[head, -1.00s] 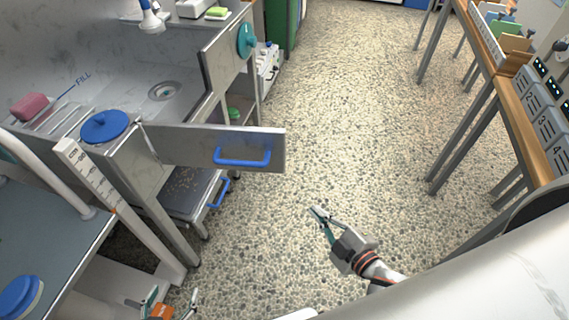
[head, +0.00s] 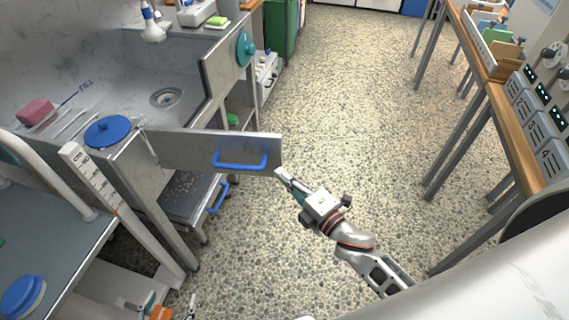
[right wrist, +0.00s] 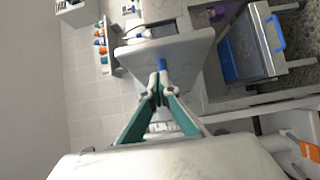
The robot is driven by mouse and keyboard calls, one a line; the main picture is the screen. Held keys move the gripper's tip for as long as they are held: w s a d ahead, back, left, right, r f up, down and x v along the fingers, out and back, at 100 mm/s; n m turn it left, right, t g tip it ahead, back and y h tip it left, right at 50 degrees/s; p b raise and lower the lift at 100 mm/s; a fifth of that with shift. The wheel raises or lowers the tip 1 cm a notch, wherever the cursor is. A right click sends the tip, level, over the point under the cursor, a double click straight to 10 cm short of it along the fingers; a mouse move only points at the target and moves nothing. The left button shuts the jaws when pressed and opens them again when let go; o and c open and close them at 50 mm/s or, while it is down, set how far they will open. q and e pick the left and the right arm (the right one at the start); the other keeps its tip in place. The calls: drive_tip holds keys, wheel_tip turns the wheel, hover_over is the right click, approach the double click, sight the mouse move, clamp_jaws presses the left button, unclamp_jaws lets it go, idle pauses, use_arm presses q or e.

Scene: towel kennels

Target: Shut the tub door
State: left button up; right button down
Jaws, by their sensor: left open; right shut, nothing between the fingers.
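The tub door (head: 200,150) is a grey metal panel with a blue bar handle (head: 240,166). It stands open, swung out from the tub (head: 160,95) over the floor. My right gripper (head: 280,173) is shut and empty, its tips close by the door's free end. Whether they touch it I cannot tell. In the right wrist view the closed fingers (right wrist: 160,78) point at the door panel (right wrist: 192,48), with a bit of blue at their tips. My left gripper (head: 170,307) is open and empty at the bottom edge, partly cut off and away from the door.
A white post with a scale (head: 90,178) and a blue round lid (head: 108,130) stand near the hinge side. A lower drawer with a blue handle (head: 218,196) sits under the door. The pebbled floor (head: 340,110) is clear; a wooden-topped bench (head: 535,140) stands at right.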

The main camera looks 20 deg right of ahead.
sight(275, 156)
drive_tip(key=shift+w+d, duration=0.25)
drive_tip(key=shift+w, duration=0.35)
drive_tip(key=shift+w+d, duration=0.25)
drive_tip(key=shift+w, duration=0.4)
drive_tip(key=shift+w+d, duration=0.25)
drive_tip(key=shift+w, duration=0.35)
